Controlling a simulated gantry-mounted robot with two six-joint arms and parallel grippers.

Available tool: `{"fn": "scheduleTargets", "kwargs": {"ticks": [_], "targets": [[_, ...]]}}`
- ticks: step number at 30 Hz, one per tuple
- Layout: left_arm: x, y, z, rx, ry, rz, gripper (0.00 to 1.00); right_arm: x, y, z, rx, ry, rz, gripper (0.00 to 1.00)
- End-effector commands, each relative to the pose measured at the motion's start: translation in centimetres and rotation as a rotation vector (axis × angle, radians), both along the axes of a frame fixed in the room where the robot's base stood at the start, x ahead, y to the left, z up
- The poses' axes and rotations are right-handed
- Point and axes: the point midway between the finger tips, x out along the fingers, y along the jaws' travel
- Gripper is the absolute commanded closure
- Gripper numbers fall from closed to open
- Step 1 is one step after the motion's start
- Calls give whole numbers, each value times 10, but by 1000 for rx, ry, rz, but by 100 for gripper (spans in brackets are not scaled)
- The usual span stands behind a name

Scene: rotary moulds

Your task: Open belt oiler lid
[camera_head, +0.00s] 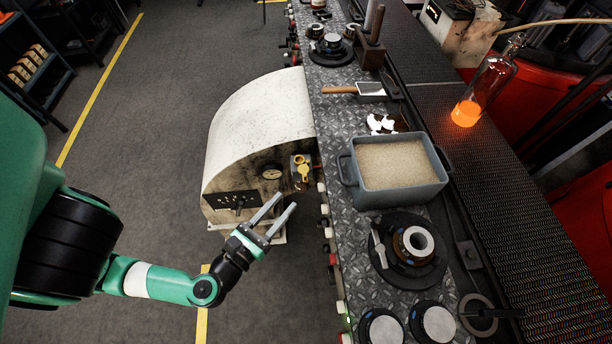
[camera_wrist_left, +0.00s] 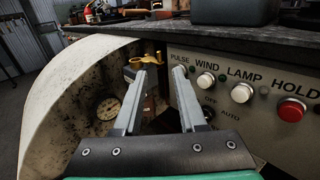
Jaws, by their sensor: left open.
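The belt oiler (camera_head: 302,170) is a small yellow brass fitting on the front of the white rounded housing, beside the bench edge. It also shows in the left wrist view (camera_wrist_left: 147,60), just past the fingertips. Its lid is too small to tell apart clearly, and I cannot tell whether it is raised. My left gripper (camera_head: 287,200) is open and empty, with its fingers pointing toward the oiler. In the left wrist view the left gripper (camera_wrist_left: 160,70) has its left fingertip overlapping the lower part of the oiler; contact cannot be told. My right gripper is not in view.
The white housing (camera_head: 262,112) carries a round gauge (camera_head: 272,173). A button panel (camera_wrist_left: 250,85) stands close on the right of the fingers. On the metal bench are a grey sand bin (camera_head: 400,196) and round moulds.

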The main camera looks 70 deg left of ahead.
Motion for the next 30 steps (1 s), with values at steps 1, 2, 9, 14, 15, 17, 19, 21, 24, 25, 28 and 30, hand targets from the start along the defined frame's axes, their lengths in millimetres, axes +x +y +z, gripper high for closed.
{"fn": "scheduleTargets", "kwargs": {"ticks": [1,2,9,14,15,17,19,21,24,25,28,30], "targets": [[2,4,0,0,-1,10,60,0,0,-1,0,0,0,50],[4,6,0,1,-2,10,60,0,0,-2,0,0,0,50],[23,20,1,2,-2,11,60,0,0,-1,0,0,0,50],[42,34,4,5,-7,10,60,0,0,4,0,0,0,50],[49,38,4,4,-6,9,60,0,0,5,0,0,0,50],[57,44,4,5,-7,9,60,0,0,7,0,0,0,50],[67,50,4,5,-7,5,60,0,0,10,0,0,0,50],[75,54,3,5,-5,3,60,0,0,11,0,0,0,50],[80,58,2,6,-5,2,60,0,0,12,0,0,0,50],[81,59,2,6,-5,1,60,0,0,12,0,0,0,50],[82,59,1,5,-4,-1,60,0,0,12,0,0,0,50],[82,59,1,5,-4,-1,60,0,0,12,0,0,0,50]]}}
